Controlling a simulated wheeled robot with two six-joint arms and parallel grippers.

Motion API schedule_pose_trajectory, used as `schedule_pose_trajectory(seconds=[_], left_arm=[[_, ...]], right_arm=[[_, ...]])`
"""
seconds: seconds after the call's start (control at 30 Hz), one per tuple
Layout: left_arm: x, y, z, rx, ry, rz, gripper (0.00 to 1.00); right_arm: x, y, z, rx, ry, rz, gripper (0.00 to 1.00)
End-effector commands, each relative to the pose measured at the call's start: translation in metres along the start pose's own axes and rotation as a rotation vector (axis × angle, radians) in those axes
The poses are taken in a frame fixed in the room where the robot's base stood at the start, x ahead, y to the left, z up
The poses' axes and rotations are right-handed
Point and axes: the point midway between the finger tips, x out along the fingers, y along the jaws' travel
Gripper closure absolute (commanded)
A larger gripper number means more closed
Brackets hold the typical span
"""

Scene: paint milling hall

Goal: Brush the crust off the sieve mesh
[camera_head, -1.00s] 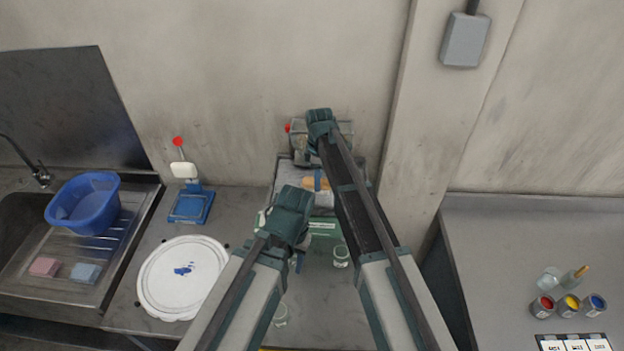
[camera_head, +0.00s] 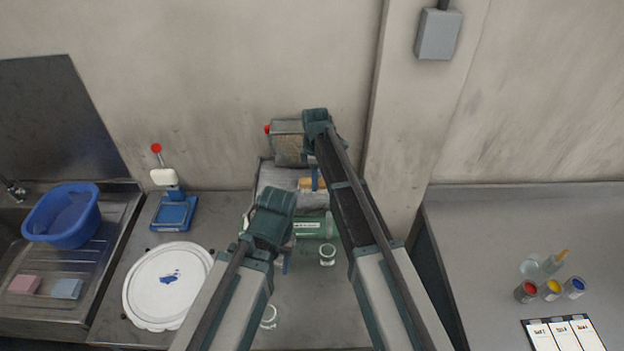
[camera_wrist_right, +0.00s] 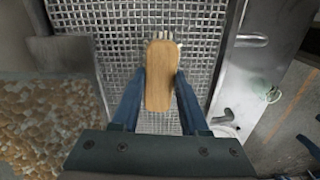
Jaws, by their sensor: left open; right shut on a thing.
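The sieve mesh (camera_wrist_right: 115,35) is a grey woven wire grid, filling the upper middle of the right wrist view. My right gripper (camera_wrist_right: 162,95) is shut on the wooden handle of a brush (camera_wrist_right: 163,75). Its pale bristles point away from me over the mesh; I cannot tell whether they touch it. In the head view my right gripper (camera_head: 314,178) is over the machine at the wall, with the brush handle (camera_head: 308,184) partly showing. My left gripper (camera_head: 284,262) is open in front of the machine, its fingers mostly hidden. I cannot make out crust on the visible mesh.
Tan lumps (camera_wrist_right: 45,125) lie left of the mesh in the wrist view. A green cylinder (camera_head: 315,227) and small glass jar (camera_head: 327,256) are close to my arms. A white lid (camera_head: 150,300), blue scale (camera_head: 174,213) and blue basin (camera_head: 62,218) stand left. Paint pots (camera_head: 551,290) stand right.

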Motion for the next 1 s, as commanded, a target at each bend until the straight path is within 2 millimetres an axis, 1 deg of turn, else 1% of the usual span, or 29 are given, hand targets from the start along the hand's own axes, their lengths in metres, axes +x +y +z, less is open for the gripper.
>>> schedule_pose_trajectory(seconds=[0.23,0.47,0.57,0.9,1.0], left_arm=[[0.003,0.0,0.0,0.0,0.0,0.0,0.5],[0.003,0.0,0.0,0.0,0.0,0.0,0.5],[0.003,0.0,0.0,0.0,0.0,0.0,0.5],[0.001,0.0,0.0,0.0,0.0,0.0,0.5],[0.001,0.0,0.0,0.0,0.0,0.0,0.5]], right_arm=[[0.003,-0.013,0.001,-0.001,0.001,-0.001,1.0],[0.003,-0.014,-0.001,-0.001,0.001,-0.003,1.0],[0.003,-0.014,-0.006,-0.002,0.002,-0.003,1.0],[0.001,-0.016,-0.033,-0.002,0.002,-0.001,1.0],[0.001,-0.016,-0.036,0.0,0.002,0.0,1.0]])
